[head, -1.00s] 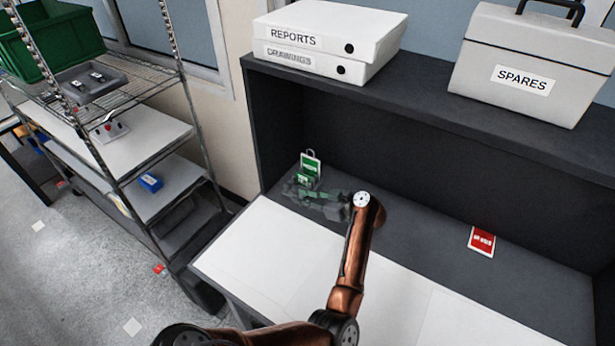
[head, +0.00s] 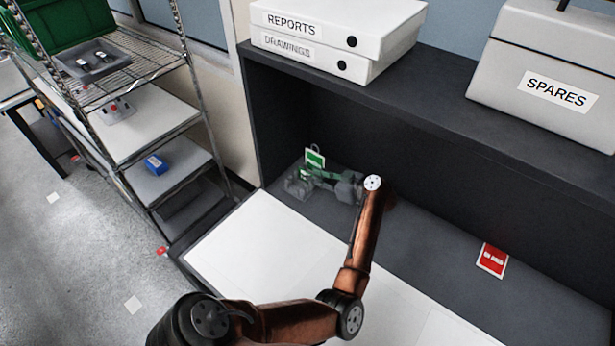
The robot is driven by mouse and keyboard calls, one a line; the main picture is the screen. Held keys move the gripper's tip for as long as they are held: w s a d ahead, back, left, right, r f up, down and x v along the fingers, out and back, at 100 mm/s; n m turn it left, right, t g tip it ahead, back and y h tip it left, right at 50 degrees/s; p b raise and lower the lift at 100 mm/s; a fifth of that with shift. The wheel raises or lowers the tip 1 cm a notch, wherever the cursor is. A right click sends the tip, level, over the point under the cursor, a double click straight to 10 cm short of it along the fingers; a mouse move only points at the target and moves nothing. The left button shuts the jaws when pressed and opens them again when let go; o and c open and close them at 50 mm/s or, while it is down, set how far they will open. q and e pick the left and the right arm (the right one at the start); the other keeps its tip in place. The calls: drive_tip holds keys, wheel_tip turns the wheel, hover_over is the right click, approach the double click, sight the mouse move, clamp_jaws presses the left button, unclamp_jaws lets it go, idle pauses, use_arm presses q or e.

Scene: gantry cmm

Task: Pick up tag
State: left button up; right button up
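A green and white tag (head: 315,158) with a grey loop on top stands upright at the back left inside the dark open cabinet. Its lower part is hidden behind my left gripper (head: 300,183). The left gripper is low over the cabinet floor, just in front of the tag, and looks pale and partly see-through. Its fingers blend with the green, so I cannot tell whether they are apart or touch the tag. A red tag (head: 492,260) with white marks lies farther right on the cabinet floor. My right gripper is out of view.
Two white binders (head: 335,35) and a grey SPARES box (head: 548,85) stand on the cabinet top (head: 440,85). A wire rack (head: 185,90) stands at the left.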

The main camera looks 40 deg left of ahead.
sight(306, 172)
use_arm(q)
drive_tip(key=b+x, duration=0.1)
drive_tip(key=x, duration=0.3)
drive_tip(key=shift+a+b, duration=0.3)
drive_tip(key=shift+a, duration=0.15)
drive_tip(key=shift+s+r, duration=0.1)
clamp_jaws()
